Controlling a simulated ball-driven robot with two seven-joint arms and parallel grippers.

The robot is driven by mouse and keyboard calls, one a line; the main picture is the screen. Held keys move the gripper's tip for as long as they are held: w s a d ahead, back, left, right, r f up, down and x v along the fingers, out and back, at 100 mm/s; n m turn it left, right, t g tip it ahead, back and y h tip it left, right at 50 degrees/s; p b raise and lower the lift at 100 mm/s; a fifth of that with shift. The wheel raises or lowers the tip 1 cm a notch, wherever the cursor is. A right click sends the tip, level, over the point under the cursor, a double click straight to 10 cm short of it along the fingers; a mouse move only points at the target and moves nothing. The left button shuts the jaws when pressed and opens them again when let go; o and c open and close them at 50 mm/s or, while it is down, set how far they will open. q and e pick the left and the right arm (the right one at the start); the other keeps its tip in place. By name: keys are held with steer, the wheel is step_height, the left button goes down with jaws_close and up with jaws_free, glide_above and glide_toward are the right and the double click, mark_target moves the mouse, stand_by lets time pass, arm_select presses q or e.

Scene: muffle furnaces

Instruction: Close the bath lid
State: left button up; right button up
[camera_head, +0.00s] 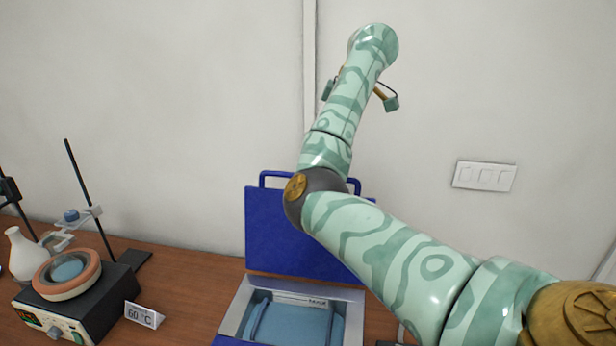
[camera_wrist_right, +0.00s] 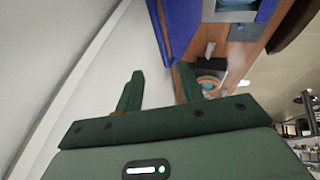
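The bath (camera_head: 238,310) stands on the bench at the bottom centre of the head view, with blue water inside. Its blue lid (camera_head: 268,230) is open and stands upright at the back, with a blue handle (camera_head: 272,175) along its top edge. My right arm crosses in front of the lid and hides its right part. My right gripper shows in the wrist view (camera_wrist_right: 160,88) with its fingers apart and nothing between them. In the head view only its fingertips show beside my arm, above the lid near the wall. The lid (camera_wrist_right: 180,25) is beyond the fingers in the wrist view. My left gripper is not in view.
A black heating unit (camera_head: 95,308) with a round ring on top stands left of the bath. A 60 °C sign (camera_head: 144,315), a white flask (camera_head: 25,252) and a stand (camera_head: 88,195) are near it. The wall (camera_head: 450,80) is close behind.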

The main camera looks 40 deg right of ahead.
steer(key=b+x, duration=0.5)
steer(key=x, duration=1.1)
steer(key=shift+w+f+b, duration=0.1)
steer(key=shift+f+b, duration=0.05)
steer(key=shift+b, duration=0.2)
jaws_close()
